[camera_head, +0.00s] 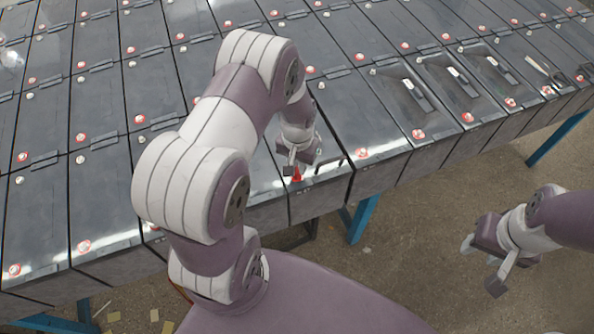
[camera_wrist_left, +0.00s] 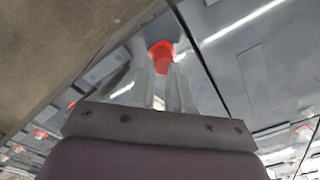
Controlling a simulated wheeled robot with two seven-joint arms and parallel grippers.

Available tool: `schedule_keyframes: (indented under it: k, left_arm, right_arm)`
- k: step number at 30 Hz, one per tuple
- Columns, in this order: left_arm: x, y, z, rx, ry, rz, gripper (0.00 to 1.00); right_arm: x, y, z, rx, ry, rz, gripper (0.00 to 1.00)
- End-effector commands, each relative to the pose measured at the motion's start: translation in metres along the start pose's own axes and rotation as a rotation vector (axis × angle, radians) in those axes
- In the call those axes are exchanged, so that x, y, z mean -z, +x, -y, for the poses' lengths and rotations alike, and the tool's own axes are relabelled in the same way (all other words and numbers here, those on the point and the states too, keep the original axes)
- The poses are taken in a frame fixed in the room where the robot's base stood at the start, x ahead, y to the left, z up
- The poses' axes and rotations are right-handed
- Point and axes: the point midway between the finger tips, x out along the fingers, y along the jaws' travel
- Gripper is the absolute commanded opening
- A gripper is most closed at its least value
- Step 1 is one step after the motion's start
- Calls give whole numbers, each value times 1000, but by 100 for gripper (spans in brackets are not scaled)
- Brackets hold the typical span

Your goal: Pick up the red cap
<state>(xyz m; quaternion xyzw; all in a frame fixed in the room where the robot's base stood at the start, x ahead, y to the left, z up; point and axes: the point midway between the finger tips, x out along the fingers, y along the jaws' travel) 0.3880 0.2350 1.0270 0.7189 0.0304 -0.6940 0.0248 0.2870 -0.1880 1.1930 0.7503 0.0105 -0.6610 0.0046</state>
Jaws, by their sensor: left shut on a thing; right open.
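The red cap (camera_wrist_left: 161,52) shows in the left wrist view at the fingertips of my left gripper (camera_wrist_left: 165,72), which is shut on it. In the head view the red cap (camera_head: 297,174) is a small red shape at the front edge of a battery, just under my left gripper (camera_head: 294,167). I cannot tell whether the cap is touching the battery top or lifted off it. My right gripper (camera_head: 482,265) is open and empty, over the floor at the right, away from the batteries.
Rows of dark grey batteries (camera_head: 170,85) with red and white round terminals fill the rack. Several batteries at the right have recessed tops with dark handles (camera_head: 415,95). Blue rack legs (camera_head: 360,220) stand below. The floor (camera_head: 420,230) at the right is clear.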

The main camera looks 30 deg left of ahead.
Motion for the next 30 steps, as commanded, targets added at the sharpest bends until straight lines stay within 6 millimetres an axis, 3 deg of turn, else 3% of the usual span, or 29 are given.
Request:
schedule_keyframes:
  k: [1,5,12,24,30]
  left_arm:
    - [-18,16,-2,-4,-1,46,0]
    - [-17,13,-2,-4,-2,46,0]
    - [-14,-22,-1,-3,-1,39,0]
    - [67,-79,-52,-2,1,28,0]
    - [87,-97,-64,-2,0,28,0]
  right_arm:
    - [0,4,0,0,0,0,43]
    - [-1,6,0,0,0,0,43]
    - [-2,21,0,0,0,0,43]
    - [-6,54,0,0,0,0,43]
    - [-7,58,0,0,0,0,43]
